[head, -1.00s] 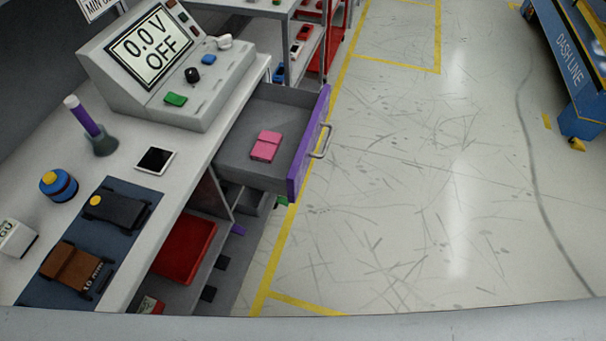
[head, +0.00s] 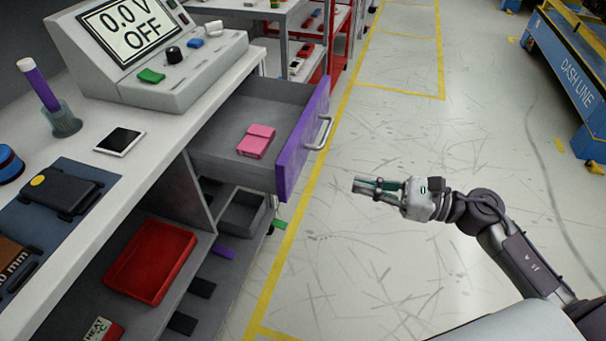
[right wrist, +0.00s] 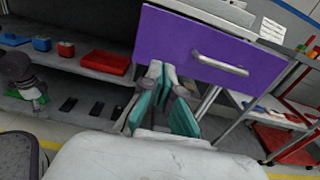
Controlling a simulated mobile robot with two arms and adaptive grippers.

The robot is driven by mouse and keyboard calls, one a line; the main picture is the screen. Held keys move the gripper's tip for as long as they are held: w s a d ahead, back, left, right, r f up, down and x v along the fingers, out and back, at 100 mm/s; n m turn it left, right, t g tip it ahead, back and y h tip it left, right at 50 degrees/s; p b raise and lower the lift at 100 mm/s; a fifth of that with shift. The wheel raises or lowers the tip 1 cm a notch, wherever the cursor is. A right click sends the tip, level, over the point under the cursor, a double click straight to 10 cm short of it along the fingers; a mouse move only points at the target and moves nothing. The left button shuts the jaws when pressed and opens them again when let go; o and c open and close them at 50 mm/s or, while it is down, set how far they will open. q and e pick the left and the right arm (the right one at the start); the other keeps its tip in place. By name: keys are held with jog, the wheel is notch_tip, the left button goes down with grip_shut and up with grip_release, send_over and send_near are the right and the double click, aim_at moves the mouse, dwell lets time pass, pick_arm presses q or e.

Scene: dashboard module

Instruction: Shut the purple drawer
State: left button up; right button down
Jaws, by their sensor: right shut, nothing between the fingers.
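The purple drawer (head: 303,140) is pulled out from under the workbench, with its purple front and a grey handle (head: 319,133) facing right. A pink item (head: 256,141) lies inside it. My right gripper (head: 356,187) is shut and empty, over the floor to the right of the drawer front and apart from it. In the right wrist view the purple drawer front (right wrist: 180,45) fills the upper middle, and my gripper fingers (right wrist: 165,75) point toward its lower edge.
A red tray (head: 150,262) sits on the shelf below. The floor right of the drawer is clear.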

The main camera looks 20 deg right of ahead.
aim_at(294, 169)
jog(key=p+x, duration=0.1)
jog(key=x, duration=0.9)
jog(key=shift+w+r+p, duration=0.1)
jog(key=shift+w+p, duration=0.05)
jog(key=shift+p, duration=0.15)
pick_arm(q)
jog(key=s+f, duration=0.3)
jog(key=f, duration=0.2)
jog(key=shift+a+f+g, duration=0.15)
jog(key=shift+f+g, duration=0.1)
jog(key=shift+g, duration=0.05)
pick_arm(e)
jog(key=shift+x, duration=0.75)
pick_arm(q)
jog(key=shift+s, duration=0.1)
